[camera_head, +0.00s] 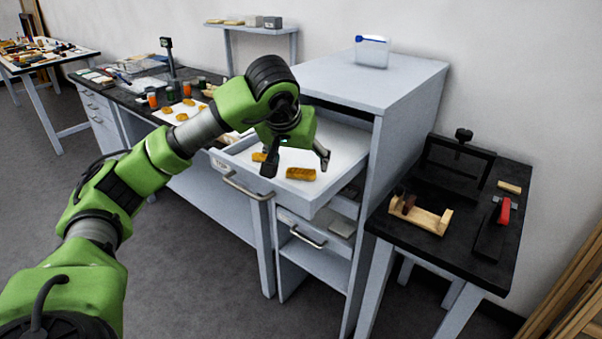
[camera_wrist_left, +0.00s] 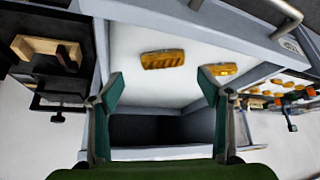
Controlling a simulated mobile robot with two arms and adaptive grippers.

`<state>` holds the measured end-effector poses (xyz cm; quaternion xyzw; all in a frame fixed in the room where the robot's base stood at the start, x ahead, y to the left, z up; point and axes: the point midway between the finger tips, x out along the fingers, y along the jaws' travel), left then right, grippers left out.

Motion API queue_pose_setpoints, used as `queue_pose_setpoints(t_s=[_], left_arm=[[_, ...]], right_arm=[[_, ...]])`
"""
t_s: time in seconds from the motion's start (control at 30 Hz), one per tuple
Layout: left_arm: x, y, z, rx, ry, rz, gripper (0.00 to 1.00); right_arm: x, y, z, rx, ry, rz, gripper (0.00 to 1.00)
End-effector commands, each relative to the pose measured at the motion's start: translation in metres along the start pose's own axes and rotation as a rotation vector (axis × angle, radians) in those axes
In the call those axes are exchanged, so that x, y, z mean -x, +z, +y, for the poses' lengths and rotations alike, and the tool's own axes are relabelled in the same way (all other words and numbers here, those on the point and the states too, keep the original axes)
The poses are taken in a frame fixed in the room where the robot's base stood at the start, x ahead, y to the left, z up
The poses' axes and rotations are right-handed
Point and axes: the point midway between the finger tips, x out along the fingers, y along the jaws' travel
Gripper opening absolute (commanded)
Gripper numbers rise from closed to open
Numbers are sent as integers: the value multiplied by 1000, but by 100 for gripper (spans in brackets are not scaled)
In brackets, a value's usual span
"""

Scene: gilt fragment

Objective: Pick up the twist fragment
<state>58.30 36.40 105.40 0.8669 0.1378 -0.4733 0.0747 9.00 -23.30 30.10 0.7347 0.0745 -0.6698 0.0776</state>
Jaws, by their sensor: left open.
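Two gilt fragments lie in the open drawer (camera_head: 340,150). One, a golden bar with slanted grooves that looks like the twist fragment (camera_head: 301,174), lies nearer the drawer's right side; it also shows in the left wrist view (camera_wrist_left: 163,59). The other, a smaller gilt fragment (camera_head: 259,157), lies to its left and shows in the left wrist view (camera_wrist_left: 219,69), partly behind a finger. My left gripper (camera_head: 297,164) is open and empty above the drawer, pointing down. In the wrist view the grooved fragment lies beyond the fingertips, between their lines. My right gripper is not in view.
The drawer's walls and front handle (camera_head: 246,189) border the fragments closely. The grey cabinet (camera_head: 385,85) rises behind. A dark side table (camera_head: 470,215) at the right holds a wooden cradle (camera_head: 421,215) and clamp tools. A workbench at the left holds jars and more gilt pieces.

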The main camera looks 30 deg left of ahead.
Motion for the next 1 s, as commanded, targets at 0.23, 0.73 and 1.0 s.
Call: queue_pose_setpoints(t_s=[0.23, 0.73, 1.0], left_arm=[[-33, 2, -6, 1, -1, -6, 71], [-50, 2, -5, -1, 2, -1, 45], [-50, 2, -5, -1, 2, -1, 36]], right_arm=[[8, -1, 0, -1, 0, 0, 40], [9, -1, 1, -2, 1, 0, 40], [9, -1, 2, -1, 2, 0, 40]])
